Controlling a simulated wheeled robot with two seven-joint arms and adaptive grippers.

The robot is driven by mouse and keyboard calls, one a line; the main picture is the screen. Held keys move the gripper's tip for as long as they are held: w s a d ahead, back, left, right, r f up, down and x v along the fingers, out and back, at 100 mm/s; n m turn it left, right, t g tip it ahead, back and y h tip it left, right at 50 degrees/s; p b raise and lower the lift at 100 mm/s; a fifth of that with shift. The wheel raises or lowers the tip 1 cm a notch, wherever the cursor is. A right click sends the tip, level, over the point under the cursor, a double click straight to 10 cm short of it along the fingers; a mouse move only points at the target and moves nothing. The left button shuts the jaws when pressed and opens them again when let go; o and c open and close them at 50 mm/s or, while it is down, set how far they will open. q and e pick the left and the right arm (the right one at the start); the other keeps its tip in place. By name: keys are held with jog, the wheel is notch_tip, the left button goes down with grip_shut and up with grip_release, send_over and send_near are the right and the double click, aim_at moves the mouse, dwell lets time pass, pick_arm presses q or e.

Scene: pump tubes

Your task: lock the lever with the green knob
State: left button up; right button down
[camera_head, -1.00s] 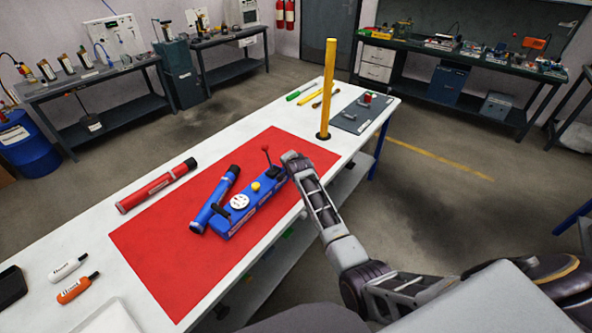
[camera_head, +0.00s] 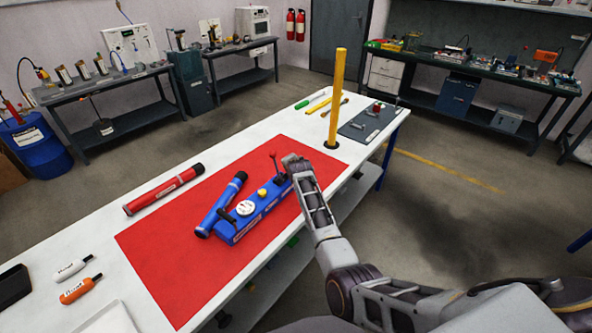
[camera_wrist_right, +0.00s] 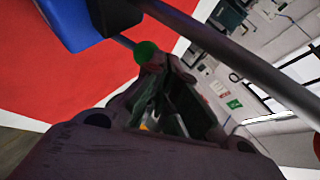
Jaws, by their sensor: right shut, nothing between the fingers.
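The blue pump box (camera_head: 262,208) lies on the red mat (camera_head: 180,262); a corner of it shows in the right wrist view (camera_wrist_right: 72,22). A lever with a red knob (camera_head: 273,154) stands up from its far end. The green knob (camera_wrist_right: 147,52) shows in the right wrist view, on a short lever near the box, right by my fingertips; I cannot tell if they touch. In the head view it is hidden behind my gripper. My right gripper (camera_head: 290,162) is shut and empty at the box's far right end. My left gripper is out of view.
A blue tube (camera_head: 222,205) lies along the box's left side, a red tube (camera_head: 165,190) beyond the mat. A yellow post (camera_head: 337,95) stands behind my gripper. In the right wrist view, a grey rod (camera_wrist_right: 235,58) crosses close above the fingers.

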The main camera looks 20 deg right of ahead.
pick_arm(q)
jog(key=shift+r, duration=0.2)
pick_arm(e)
jog(key=shift+r, duration=0.25)
pick_arm(q)
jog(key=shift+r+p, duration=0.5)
jog(key=shift+p, duration=0.15)
pick_arm(e)
jog(key=shift+r, duration=0.55)
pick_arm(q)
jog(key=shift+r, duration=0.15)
pick_arm(e)
jog(key=shift+r, duration=0.1)
